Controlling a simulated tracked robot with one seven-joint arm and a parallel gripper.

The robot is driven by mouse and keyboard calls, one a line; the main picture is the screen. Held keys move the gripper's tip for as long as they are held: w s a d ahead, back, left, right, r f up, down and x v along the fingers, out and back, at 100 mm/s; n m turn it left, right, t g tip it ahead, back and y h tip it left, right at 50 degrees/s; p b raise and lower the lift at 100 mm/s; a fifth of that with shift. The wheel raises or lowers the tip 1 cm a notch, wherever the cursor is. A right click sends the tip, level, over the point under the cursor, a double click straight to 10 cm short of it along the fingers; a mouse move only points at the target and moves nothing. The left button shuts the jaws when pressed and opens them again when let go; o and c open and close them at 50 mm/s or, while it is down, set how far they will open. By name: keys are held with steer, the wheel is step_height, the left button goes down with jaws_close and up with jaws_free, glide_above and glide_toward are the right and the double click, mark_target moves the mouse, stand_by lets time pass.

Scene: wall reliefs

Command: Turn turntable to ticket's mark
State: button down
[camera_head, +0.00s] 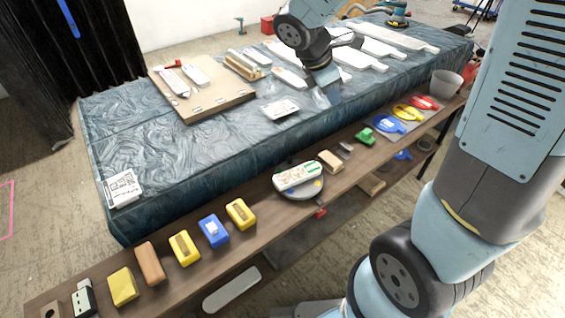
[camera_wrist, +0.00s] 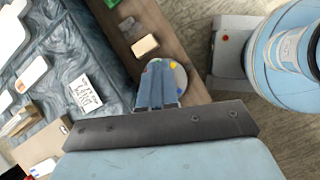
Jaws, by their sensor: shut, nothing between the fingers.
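The turntable (camera_head: 304,193) is a grey round disc on the brown shelf, with a yellow dot at its right edge. A white piece with green print (camera_head: 297,176) lies across it. In the wrist view the disc (camera_wrist: 180,76) shows coloured dots, partly hidden behind my fingers. A white printed ticket (camera_head: 280,109) lies on the blue-covered table; it also shows in the wrist view (camera_wrist: 84,92). Another printed card (camera_head: 123,189) lies at the table's near left corner. My gripper (camera_head: 327,88) is shut and empty above the table, beyond the turntable; its fingers also show in the wrist view (camera_wrist: 157,85).
The narrow shelf (camera_head: 75,283) holds several yellow and blue blocks at left, and a wooden block (camera_head: 330,161) and green piece (camera_head: 365,136) right of the turntable. A wooden board (camera_head: 200,90) and several white paddles lie on the table. A grey bin (camera_head: 446,83) stands at right.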

steer(key=w+a+f+n+t+h, duration=0.15)
steer(key=w+a+f+n, duration=0.35)
steer(key=a+f+n, duration=0.65)
steer(key=n+t+h, duration=0.1)
steer(key=n+t, duration=0.1)
steer(key=n, duration=1)
glide_toward(288, 163)
steer(key=shift+m, duration=0.25)
steer(key=x, duration=0.6)
steer(key=shift+a+f, duration=0.1)
steer(key=shift+f, duration=0.05)
